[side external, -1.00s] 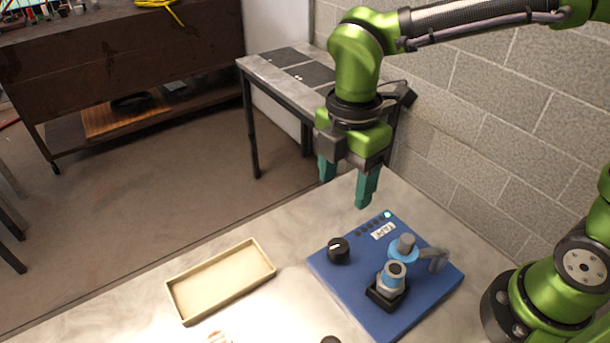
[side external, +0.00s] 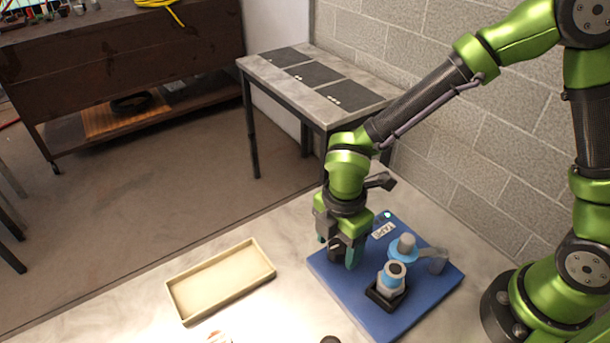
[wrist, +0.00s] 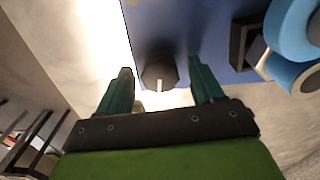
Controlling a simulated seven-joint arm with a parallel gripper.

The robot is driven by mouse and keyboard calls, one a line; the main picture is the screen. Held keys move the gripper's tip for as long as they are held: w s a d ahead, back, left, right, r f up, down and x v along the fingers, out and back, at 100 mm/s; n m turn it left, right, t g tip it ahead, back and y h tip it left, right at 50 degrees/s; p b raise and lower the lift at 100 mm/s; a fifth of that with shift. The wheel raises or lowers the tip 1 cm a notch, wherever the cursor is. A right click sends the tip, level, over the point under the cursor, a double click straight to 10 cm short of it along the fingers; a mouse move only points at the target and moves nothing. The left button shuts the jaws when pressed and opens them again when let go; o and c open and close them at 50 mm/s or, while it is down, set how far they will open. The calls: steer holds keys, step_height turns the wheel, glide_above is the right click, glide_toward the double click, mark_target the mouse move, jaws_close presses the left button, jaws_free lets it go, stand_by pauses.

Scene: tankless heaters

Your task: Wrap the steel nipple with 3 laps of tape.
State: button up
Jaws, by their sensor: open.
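The steel nipple (side external: 396,269) stands upright in a black square holder (side external: 384,297) on a blue base (side external: 343,281). Light blue material shows around the nipple; I cannot count any laps. A light blue tape roll (side external: 404,248) with a grey top sits behind it, beside a grey arm (side external: 437,258). A black knob (side external: 334,246) is at the base's left side; it also shows in the wrist view (wrist: 158,73) with a white pointer mark. My gripper (side external: 338,256) is open, its teal fingers on either side of the knob. I cannot tell whether they touch it.
An empty beige tray (side external: 222,282) lies left of the base. A small dark round object (side external: 330,340) and a striped item (side external: 218,337) sit at the front edge of view. A lit cyan indicator (side external: 387,215) is at the base's back. A block wall stands behind.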

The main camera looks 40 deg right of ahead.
steer(key=c, duration=1.1)
steer(key=shift+o, duration=0.2)
steer(key=shift+m, duration=0.3)
steer(key=m, duration=0.3)
steer(key=shift+m, duration=2.6)
steer(key=o, duration=1.1)
steer(key=shift+c, duration=0.2)
